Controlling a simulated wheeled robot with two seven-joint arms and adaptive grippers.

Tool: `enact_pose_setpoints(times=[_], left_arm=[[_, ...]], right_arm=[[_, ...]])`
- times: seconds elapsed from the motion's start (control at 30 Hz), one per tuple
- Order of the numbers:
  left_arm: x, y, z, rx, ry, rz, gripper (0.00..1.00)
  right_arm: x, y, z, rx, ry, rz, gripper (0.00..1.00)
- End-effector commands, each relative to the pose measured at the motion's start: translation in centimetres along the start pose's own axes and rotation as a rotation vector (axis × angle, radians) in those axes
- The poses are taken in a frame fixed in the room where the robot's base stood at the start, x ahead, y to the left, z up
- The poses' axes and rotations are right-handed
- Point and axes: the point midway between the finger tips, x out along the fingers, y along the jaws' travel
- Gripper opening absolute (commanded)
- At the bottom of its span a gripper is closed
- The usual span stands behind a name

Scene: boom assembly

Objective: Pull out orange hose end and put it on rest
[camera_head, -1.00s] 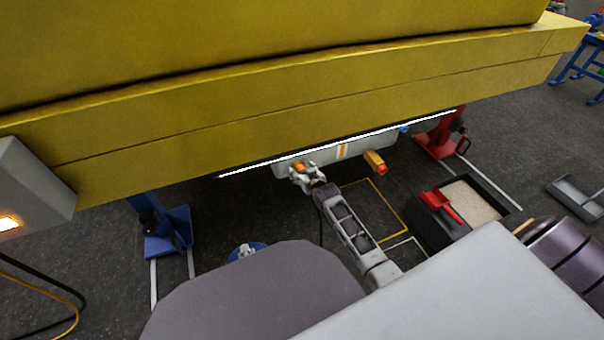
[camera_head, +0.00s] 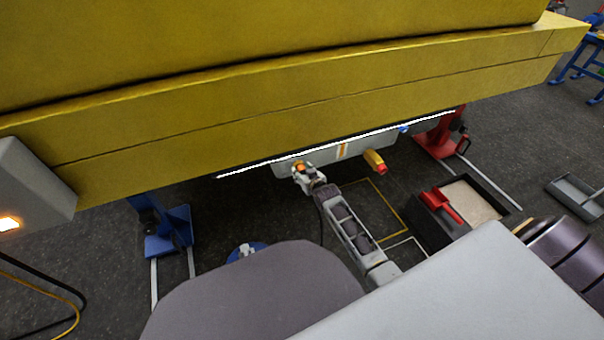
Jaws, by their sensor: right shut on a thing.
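The orange hose end (camera_head: 299,165) shows as a small orange patch at the front of the pale grey box under the yellow boom. My right gripper (camera_head: 303,174) is shut on it, at the box's left part. The gripper fingers hide most of the hose end. I cannot tell whether it is still seated or free. I cannot make out the rest. My left gripper is not in view.
The yellow boom (camera_head: 300,100) overhangs the work area. The pale grey box (camera_head: 325,160) carries a yellow and red part (camera_head: 375,162). A blue stand (camera_head: 170,235) and a red stand (camera_head: 440,140) stand below. A dark bin with a red scoop (camera_head: 448,207) is at right.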

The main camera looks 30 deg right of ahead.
Motion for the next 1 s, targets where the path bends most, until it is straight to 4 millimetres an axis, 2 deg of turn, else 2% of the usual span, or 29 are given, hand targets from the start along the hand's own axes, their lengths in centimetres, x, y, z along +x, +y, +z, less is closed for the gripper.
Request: enact_pose_setpoints(times=[1.0], left_arm=[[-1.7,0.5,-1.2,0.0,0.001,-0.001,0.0]], right_arm=[[-2.3,0.0,0.9,0.0,0.0,0.0,0.08]])
